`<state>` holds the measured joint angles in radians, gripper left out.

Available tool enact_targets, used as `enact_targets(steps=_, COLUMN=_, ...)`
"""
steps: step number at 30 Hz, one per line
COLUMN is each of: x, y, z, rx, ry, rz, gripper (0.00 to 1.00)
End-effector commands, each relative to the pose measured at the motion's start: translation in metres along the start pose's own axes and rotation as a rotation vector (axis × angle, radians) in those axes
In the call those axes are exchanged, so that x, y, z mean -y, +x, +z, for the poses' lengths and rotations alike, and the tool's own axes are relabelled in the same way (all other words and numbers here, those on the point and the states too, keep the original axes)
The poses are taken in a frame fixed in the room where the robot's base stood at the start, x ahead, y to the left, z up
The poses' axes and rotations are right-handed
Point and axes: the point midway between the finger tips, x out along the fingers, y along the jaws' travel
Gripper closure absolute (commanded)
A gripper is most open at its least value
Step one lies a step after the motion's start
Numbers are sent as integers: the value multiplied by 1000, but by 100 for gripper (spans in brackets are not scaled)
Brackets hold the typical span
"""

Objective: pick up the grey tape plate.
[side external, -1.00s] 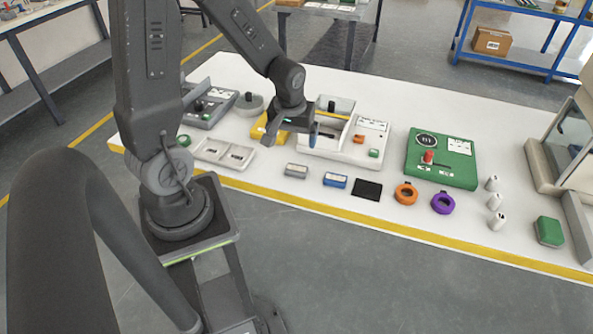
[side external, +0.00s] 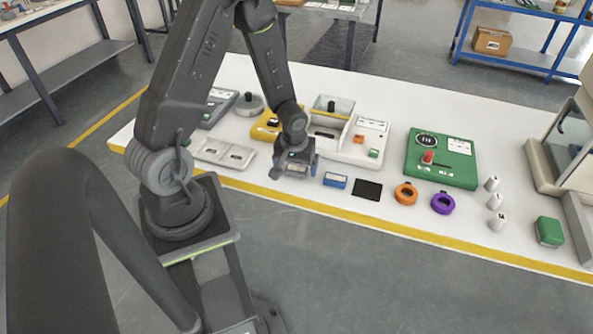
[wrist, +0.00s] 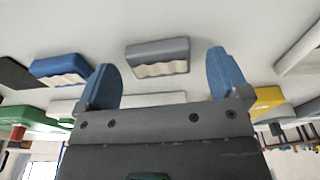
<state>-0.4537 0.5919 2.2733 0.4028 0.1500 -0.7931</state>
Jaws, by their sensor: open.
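The grey tape plate (wrist: 158,52) is a small grey block with a pale wavy edge. It lies on the white table, and in the wrist view it shows just beyond and between my two blue fingertips. My gripper (wrist: 165,75) is open, with nothing between its fingers. In the side external view my gripper (side external: 293,165) hangs over the grey tape plate (side external: 297,172) and hides most of it. I cannot tell the exact height between them.
A similar blue plate (side external: 335,181) lies close to the right, with a black pad (side external: 367,189) beyond it. Orange (side external: 406,193) and purple (side external: 443,203) rings lie further right. A pale two-slot tray (side external: 224,153) is to the left. A yellow block (side external: 265,125) stands behind.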

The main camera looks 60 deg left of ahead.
Motion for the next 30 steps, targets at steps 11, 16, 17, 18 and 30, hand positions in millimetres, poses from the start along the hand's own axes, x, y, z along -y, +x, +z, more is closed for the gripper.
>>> enact_targets(steps=11, x=0, y=8, z=0, rx=0, ry=-1, rz=1, gripper=8)
enact_targets(steps=16, x=0, y=7, z=0, rx=0, ry=0, rz=1, gripper=25)
enact_targets(steps=17, x=0, y=7, z=0, rx=0, ry=0, rz=1, gripper=27)
enact_targets(steps=18, x=0, y=7, z=0, rx=0, ry=0, rz=1, gripper=31)
enact_targets(steps=30, x=0, y=7, z=0, rx=0, ry=0, rz=1, gripper=61)
